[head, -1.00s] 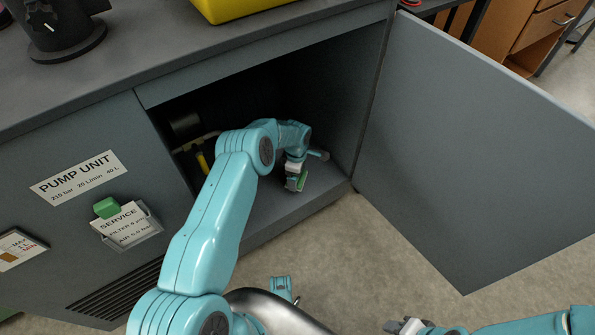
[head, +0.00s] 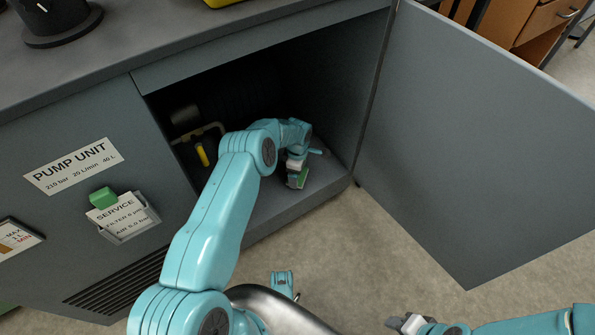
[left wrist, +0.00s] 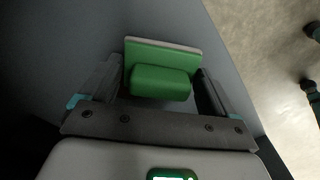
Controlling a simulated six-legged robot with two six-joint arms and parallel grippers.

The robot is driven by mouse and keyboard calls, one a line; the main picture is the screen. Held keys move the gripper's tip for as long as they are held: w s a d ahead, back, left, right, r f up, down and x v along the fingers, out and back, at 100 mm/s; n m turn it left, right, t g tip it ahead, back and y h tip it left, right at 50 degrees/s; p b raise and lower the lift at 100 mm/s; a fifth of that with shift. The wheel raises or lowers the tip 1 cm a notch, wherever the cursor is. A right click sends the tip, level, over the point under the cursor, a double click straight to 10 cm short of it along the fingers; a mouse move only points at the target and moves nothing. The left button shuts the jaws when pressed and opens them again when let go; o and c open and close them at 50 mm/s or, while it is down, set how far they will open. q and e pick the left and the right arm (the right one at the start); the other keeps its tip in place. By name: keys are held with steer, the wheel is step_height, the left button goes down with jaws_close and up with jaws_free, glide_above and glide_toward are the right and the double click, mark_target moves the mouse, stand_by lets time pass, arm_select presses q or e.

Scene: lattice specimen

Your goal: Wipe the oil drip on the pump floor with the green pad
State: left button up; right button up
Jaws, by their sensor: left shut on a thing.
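The green pad (left wrist: 160,52), a flat plate with a pale edge and a green block-shaped grip (left wrist: 160,83), is held between the two dark fingers of my left gripper (left wrist: 158,92). In the head view the pad (head: 302,178) shows as a small green patch below my left gripper (head: 297,165), inside the open pump cabinet, over its floor (head: 272,208) near the front right. I cannot tell whether the pad touches the floor. No oil drip is visible; shadow and my arm cover much of the floor. My right gripper (head: 402,323) is low at the right, outside the cabinet, its jaw state unclear.
The cabinet door (head: 475,140) stands open to the right. A pipe and a yellow-handled part (head: 202,155) are in the dark interior at left. A green block (head: 102,197) sits on the service card holder (head: 125,218) on the front panel. Bare room floor lies in front.

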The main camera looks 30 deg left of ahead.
arm_select(q)
steer(key=shift+f+b, duration=0.9)
steer(key=shift+f, duration=0.05)
